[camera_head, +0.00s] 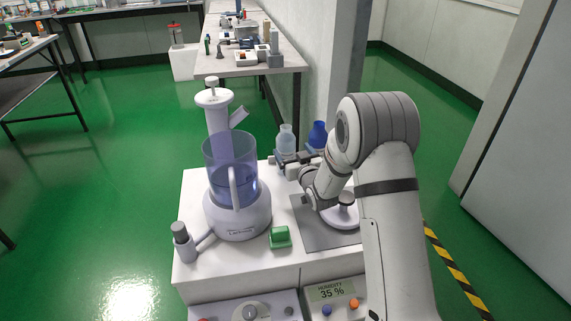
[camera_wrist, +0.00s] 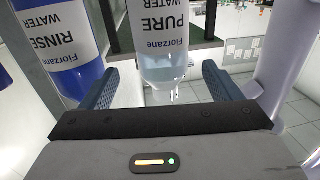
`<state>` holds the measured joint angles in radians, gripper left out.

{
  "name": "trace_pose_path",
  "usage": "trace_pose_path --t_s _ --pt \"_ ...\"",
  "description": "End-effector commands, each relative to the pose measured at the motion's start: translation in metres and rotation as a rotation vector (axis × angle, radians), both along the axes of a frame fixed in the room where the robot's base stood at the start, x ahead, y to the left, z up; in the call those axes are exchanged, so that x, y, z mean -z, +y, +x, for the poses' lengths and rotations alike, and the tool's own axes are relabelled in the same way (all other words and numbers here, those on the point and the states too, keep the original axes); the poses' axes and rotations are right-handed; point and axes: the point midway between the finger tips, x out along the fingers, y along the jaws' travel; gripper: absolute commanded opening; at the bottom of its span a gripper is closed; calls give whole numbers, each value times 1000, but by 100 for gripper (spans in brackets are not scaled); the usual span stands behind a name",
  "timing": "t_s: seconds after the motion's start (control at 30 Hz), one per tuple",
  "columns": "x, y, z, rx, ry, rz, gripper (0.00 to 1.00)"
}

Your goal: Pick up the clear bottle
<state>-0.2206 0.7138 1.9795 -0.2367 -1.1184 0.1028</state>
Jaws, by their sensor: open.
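The clear bottle (camera_head: 286,143) stands at the back of the white bench unit, to the left of a blue bottle (camera_head: 317,136). In the wrist view the clear bottle (camera_wrist: 163,45) carries a white label reading "PURE WATER" and appears upside down at the top centre. My gripper (camera_head: 283,160) is at the clear bottle. In the wrist view my gripper (camera_wrist: 165,88) is open, with one blue-grey finger on each side of the clear bottle. I cannot tell whether either finger touches it.
The blue bottle (camera_wrist: 62,45), labelled "RINSE WATER", is close beside the left finger in the wrist view. A large white blender-like machine (camera_head: 235,208) stands left of the arm. A green block (camera_head: 280,237) and a grey mat (camera_head: 309,232) lie in front.

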Motion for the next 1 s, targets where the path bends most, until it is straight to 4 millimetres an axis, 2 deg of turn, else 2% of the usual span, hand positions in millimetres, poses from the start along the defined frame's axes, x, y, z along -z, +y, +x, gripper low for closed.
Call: trace_pose_path --t_s 0.07,0.37,0.63,0.93,1.0 --pt "6 4 3 -7 -11 6 84" --pt "6 18 32 -8 -16 9 84" --pt "5 34 65 -6 -15 8 84" --pt "3 36 70 -5 -12 7 84" --pt "3 35 70 -5 -13 7 80"
